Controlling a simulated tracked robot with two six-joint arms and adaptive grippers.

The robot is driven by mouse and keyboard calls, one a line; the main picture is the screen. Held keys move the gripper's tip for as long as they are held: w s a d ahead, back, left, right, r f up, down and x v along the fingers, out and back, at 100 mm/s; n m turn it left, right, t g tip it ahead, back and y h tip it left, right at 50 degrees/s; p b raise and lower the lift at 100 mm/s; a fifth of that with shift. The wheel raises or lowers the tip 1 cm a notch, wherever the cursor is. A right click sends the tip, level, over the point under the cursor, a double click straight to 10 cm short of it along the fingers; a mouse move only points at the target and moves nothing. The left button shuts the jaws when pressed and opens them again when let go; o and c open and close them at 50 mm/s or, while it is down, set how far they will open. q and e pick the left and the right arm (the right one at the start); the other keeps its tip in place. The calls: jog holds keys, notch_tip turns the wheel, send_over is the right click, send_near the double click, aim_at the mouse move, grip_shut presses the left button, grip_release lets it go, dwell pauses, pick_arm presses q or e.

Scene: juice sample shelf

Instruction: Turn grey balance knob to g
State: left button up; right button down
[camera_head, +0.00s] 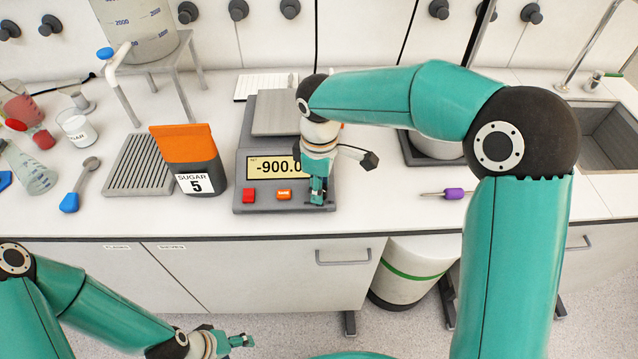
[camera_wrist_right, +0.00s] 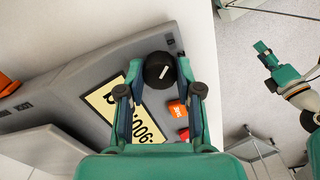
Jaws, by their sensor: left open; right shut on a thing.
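The grey balance (camera_head: 242,172) stands on the counter; its display (camera_head: 275,167) reads about -900. My right gripper (camera_wrist_right: 161,76) is shut on the knob, one finger on each side. In the head view my right gripper (camera_head: 318,193) covers the knob. The letters around the knob are too small to read. My left gripper (camera_head: 238,342) is open and empty, low in front of the counter.
A sugar bag (camera_head: 190,160) stands left of the balance, near a ridged grey rack (camera_head: 139,165). A purple-handled tool (camera_head: 453,194) lies to the right. Cups, a flask and a blue-handled spoon (camera_head: 80,186) are at the far left. A sink (camera_head: 606,135) is at the right.

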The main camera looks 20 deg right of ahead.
dwell(0.3)
jog(key=c, duration=0.8)
grip_release()
jog(key=shift+o, duration=0.2)
jog(key=shift+r, duration=0.15)
notch_tip(320, 180, up, 12)
jog(key=shift+f, duration=0.2)
